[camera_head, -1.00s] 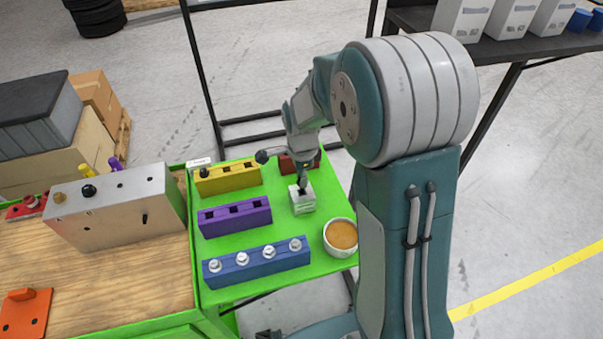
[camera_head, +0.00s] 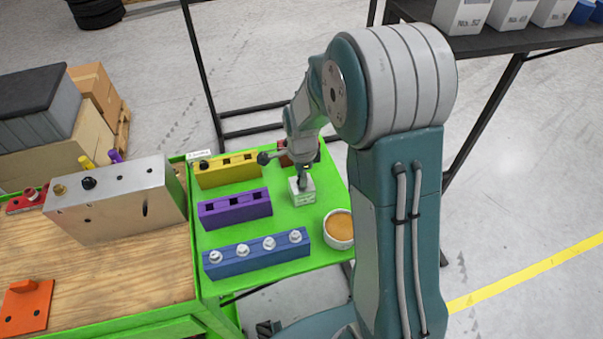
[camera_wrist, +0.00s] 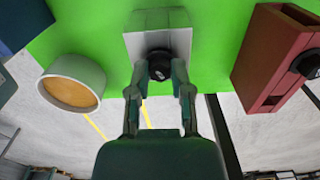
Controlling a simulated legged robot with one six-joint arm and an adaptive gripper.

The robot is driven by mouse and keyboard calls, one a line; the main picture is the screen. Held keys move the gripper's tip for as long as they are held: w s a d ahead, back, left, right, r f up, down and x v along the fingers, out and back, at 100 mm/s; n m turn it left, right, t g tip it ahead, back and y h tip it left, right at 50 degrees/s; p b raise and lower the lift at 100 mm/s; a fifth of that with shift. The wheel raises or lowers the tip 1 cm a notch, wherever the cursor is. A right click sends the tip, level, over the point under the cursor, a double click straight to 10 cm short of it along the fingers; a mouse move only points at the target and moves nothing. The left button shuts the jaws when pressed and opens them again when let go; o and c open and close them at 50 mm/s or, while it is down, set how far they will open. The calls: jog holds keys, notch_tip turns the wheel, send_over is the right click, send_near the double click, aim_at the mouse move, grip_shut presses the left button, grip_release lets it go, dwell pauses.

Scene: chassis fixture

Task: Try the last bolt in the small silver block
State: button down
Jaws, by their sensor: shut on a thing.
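The small silver block (camera_head: 302,194) stands on the green table top, between the purple block and the round bowl. It also shows in the wrist view (camera_wrist: 160,28). My gripper (camera_head: 301,183) is over its top. In the wrist view my gripper (camera_wrist: 160,72) is shut on a black bolt head (camera_wrist: 159,62) right at the silver block. The bolt's shaft is hidden, so I cannot tell how deep it sits in the block.
A blue block (camera_head: 257,254) holds several silver bolts. A purple block (camera_head: 235,208) shows empty square holes. A yellow block (camera_head: 228,170) holds a black bolt at its left. A dark red block (camera_wrist: 275,60) and a bowl (camera_wrist: 72,80) flank the silver block. A large silver chassis (camera_head: 115,200) stands left.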

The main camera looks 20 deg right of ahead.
jog(key=shift+f, duration=0.2)
jog(key=shift+c, duration=2.3)
grip_release()
jog(key=shift+r, duration=3)
